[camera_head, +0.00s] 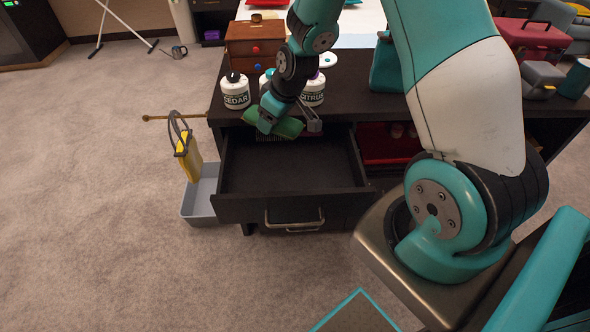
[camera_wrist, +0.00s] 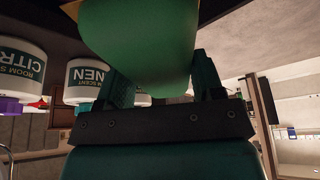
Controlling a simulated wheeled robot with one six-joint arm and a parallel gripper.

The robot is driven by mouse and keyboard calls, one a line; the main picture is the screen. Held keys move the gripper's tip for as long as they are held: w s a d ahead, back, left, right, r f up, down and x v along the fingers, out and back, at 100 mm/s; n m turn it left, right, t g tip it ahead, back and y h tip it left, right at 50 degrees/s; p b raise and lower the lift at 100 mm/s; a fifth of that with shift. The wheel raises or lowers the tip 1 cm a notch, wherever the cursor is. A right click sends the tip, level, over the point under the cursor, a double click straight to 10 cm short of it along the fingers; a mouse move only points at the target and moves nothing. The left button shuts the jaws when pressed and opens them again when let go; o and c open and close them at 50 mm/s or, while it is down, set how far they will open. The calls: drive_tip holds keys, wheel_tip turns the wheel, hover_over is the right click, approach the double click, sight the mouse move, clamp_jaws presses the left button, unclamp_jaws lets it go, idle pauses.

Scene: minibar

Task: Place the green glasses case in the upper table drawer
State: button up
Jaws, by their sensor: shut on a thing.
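The green glasses case (camera_head: 288,127) is held by my gripper (camera_head: 268,116) at the back of the open upper drawer, near the table's front edge. In the wrist view the green case (camera_wrist: 140,40) fills the upper middle, between the fingers of my gripper (camera_wrist: 160,85). The upper table drawer (camera_head: 280,171) is pulled out. Its dark floor is largely bare, and its back part is hidden by the case and gripper. I cannot tell whether the case touches the drawer or the table edge.
White scent jars, one marked CEDAR (camera_head: 235,92) and one marked CITRUS (camera_head: 313,91), stand on the tabletop close behind my gripper. A wooden box (camera_head: 254,45) is behind them. A red-lined compartment (camera_head: 385,143) is right of the drawer. A grey bin (camera_head: 201,197) stands on the floor at left.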

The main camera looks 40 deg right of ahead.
drive_tip(key=w+d+n+g+y+b, duration=0.1)
drive_tip(key=w+d+n+y+b, duration=0.1)
drive_tip(key=d+n+b, duration=0.35)
drive_tip(key=n, duration=0.1)
approach(286, 164)
drive_tip(key=shift+g, duration=0.4)
drive_tip(key=x, duration=0.6)
drive_tip(key=shift+w+a, duration=0.1)
drive_tip(key=shift+w, duration=0.3)
drive_tip(key=shift+f, duration=0.1)
drive_tip(key=o, duration=0.9)
drive_tip(key=shift+o, duration=0.2)
